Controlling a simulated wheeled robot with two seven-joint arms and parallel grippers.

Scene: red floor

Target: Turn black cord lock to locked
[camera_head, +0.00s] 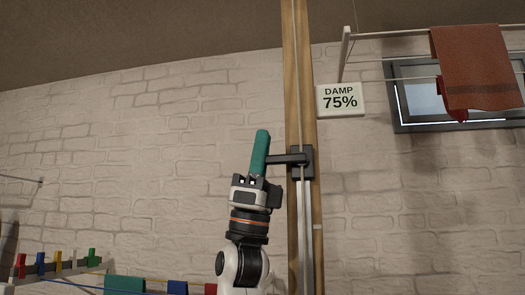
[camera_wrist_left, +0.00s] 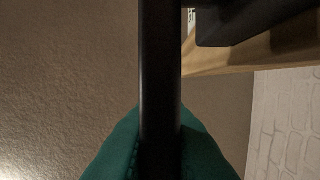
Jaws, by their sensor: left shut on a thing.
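The black cord lock (camera_head: 303,162) is mounted on a wooden post (camera_head: 290,60), with cords running along the post through it. Its black lever sticks out to the left, roughly level. My left gripper (camera_head: 260,153), with green fingers, points up beside the post and is shut on the lever's outer end. In the left wrist view the black lever (camera_wrist_left: 160,80) runs down between the green fingers (camera_wrist_left: 160,155). The lock body (camera_wrist_left: 245,18) shows at the upper right there. The lever's tip is hidden by the fingers. My right gripper is in neither view.
A sign (camera_head: 341,100) reading "DAMP 75%" is right of the post. A rack with a reddish towel (camera_head: 475,68) hangs before a window (camera_head: 412,98) at the upper right. Colored pegs (camera_head: 58,262) are at the lower left.

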